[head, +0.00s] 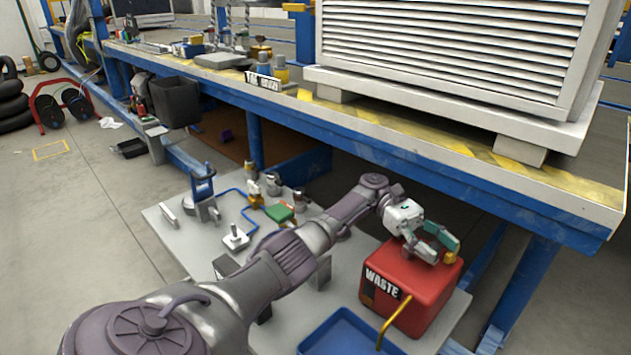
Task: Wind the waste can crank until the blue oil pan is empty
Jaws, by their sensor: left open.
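The red waste can (437,290) with its black "WASTE" label stands on the grey platform at lower right. A bent yellow pipe (394,322) runs down its front towards the blue oil pan (312,343). The pan is cut off by the bottom edge, and I cannot tell how much oil it holds. My left gripper (440,246) is open over the top of the can. A small brass-coloured part (450,258) shows beside its fingers; the crank itself is not clearly visible. I cannot tell whether the fingers touch anything. My right gripper is out of view.
The blue workbench (290,109) with a yellow-striped edge passes close behind the can, and its leg (522,290) stands at right. Valves, blue tubing and a green block (279,213) crowd the grey platform (160,234).

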